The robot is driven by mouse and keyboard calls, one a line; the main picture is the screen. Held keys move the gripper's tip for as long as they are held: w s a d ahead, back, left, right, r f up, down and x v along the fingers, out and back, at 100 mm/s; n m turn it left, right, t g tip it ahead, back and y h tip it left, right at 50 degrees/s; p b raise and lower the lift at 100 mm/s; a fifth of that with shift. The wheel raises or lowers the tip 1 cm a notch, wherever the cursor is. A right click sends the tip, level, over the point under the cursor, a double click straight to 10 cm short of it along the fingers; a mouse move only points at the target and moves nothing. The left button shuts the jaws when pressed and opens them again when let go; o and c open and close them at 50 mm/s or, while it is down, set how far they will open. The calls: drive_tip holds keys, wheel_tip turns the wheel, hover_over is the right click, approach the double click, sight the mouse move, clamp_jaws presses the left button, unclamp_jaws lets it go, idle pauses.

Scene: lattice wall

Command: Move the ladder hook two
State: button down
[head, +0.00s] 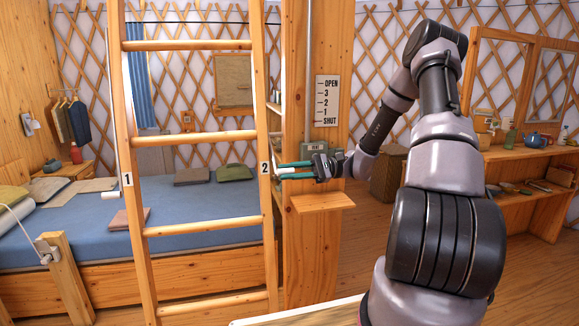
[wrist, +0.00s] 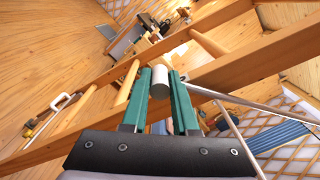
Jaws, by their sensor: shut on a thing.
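The wooden ladder (head: 193,138) stands in front of the bed, with a "1" plate on its left rail and a "2" plate (head: 265,168) on its right rail. My gripper (head: 283,171) is beside the right rail at the "2" plate, its teal fingers pointing left. In the wrist view my gripper (wrist: 160,74) is shut on a white cylindrical grip (wrist: 158,86), which I take to be that of ladder hook two. A thin grey rod (wrist: 240,98) runs off to the right from near the grip. The hook's end is not clear in either view.
A post with an OPEN-3-2-1-SHUT scale (head: 327,101) and a small wooden shelf (head: 322,202) stand close to my gripper. A similar white grip (head: 110,195) hangs by the "1" rail. The bed (head: 75,220) lies behind the ladder.

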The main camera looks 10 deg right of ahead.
drive_tip(key=w+f+n, duration=0.4)
drive_tip(key=n, duration=0.5)
drive_tip(key=shift+w+f, duration=0.4)
drive_tip(key=shift+d, duration=0.1)
drive_tip(key=c, duration=0.7)
unclamp_jaws()
drive_tip(key=shift+w, duration=0.1)
drive_tip(key=shift+r, duration=0.1)
drive_tip(key=d, duration=1)
drive_tip(key=shift+d, duration=0.4)
